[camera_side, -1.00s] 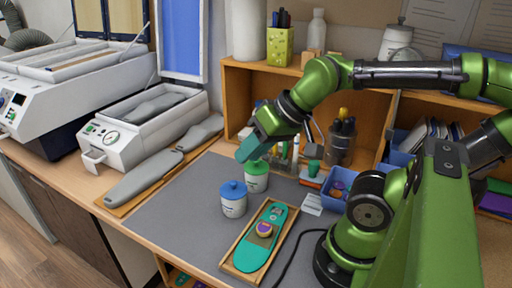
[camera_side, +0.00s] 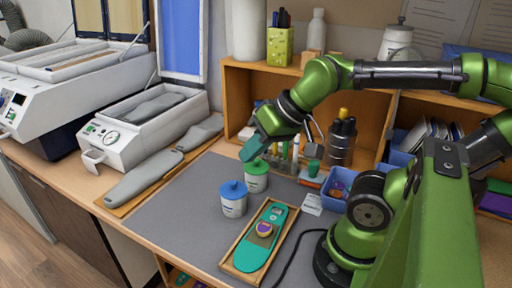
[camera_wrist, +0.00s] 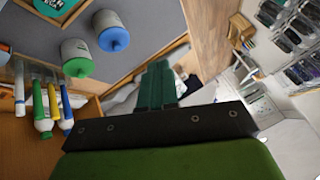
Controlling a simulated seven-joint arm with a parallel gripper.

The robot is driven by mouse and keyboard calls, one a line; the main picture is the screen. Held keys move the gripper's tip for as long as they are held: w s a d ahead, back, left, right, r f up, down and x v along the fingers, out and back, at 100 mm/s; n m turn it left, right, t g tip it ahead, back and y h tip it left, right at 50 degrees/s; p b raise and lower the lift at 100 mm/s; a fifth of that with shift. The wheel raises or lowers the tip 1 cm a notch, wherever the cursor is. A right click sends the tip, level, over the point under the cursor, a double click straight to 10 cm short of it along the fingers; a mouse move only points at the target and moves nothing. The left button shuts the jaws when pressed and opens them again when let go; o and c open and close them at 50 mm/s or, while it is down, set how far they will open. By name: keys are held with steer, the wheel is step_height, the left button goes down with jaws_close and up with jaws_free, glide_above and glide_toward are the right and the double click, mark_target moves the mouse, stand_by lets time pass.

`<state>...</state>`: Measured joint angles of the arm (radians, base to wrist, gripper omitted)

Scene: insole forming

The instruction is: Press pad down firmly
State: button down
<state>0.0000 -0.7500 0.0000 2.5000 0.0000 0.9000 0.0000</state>
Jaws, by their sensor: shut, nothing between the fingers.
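A teal insole (camera_side: 251,254) lies in a shallow wooden tray (camera_side: 231,261) on the grey mat. A small round pad (camera_side: 264,229), purple with a yellowish rim, sits on the insole around its middle. My gripper (camera_side: 249,152) is shut and empty, up in the air behind the tray, by the green-lidded jar. In the wrist view its teal fingers (camera_wrist: 157,82) are together. That view shows only a corner of the tray (camera_wrist: 72,18) and part of the insole (camera_wrist: 50,3) at the top left; the pad is not visible there.
A blue-lidded jar (camera_side: 233,199) and a green-lidded jar (camera_side: 256,177) stand on the mat (camera_side: 185,215) between my gripper and the tray. A wooden shelf (camera_side: 240,95) with pens and bins is behind. Grey insole forms (camera_side: 140,180) lie left. The mat's left part is clear.

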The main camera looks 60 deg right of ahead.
steer(key=shift+f, duration=0.1)
steer(key=n+g+h, duration=0.2)
steer(key=n+g, duration=0.8)
steer(key=n, duration=1.2)
glide_above(267, 228)
steer(key=w+f+x, duration=0.1)
steer(key=w+x, duration=0.2)
steer(key=x, duration=0.8)
steer(key=shift+w+f, duration=0.2)
steer(key=shift+f, duration=3.2)
steer(key=shift+w+x, duration=0.25)
steer(key=shift+x, duration=0.75)
steer(key=shift+r, duration=0.7)
steer(key=shift+r, duration=0.1)
